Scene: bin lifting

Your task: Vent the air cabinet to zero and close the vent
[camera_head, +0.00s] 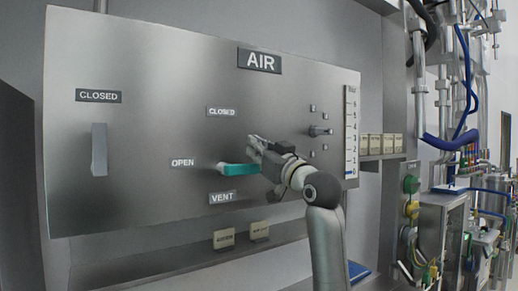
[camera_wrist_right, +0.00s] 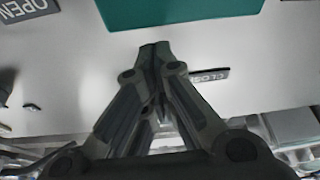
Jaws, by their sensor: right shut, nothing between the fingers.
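The grey AIR panel (camera_head: 150,200) fills the middle of the head view. Its teal vent handle (camera_head: 240,169) lies horizontal, with its free end toward the OPEN label (camera_head: 183,162). A CLOSED label (camera_head: 221,112) is above it and a VENT label (camera_head: 222,198) below. My right gripper (camera_head: 254,142) is shut and empty, just above and right of the handle. In the wrist view the shut fingertips (camera_wrist_right: 154,46) are close to the edge of the teal handle (camera_wrist_right: 180,10); I cannot tell whether they touch. The bar gauge (camera_head: 351,130) shows blue near 0. My left gripper is not in view.
A grey vertical handle (camera_head: 99,150) is at the panel's left, under another CLOSED label (camera_head: 98,96). A small grey lever (camera_head: 320,131) sits right of my gripper. Small labelled blocks (camera_head: 224,238) stand on the ledge below. Pipes and hoses crowd the right side.

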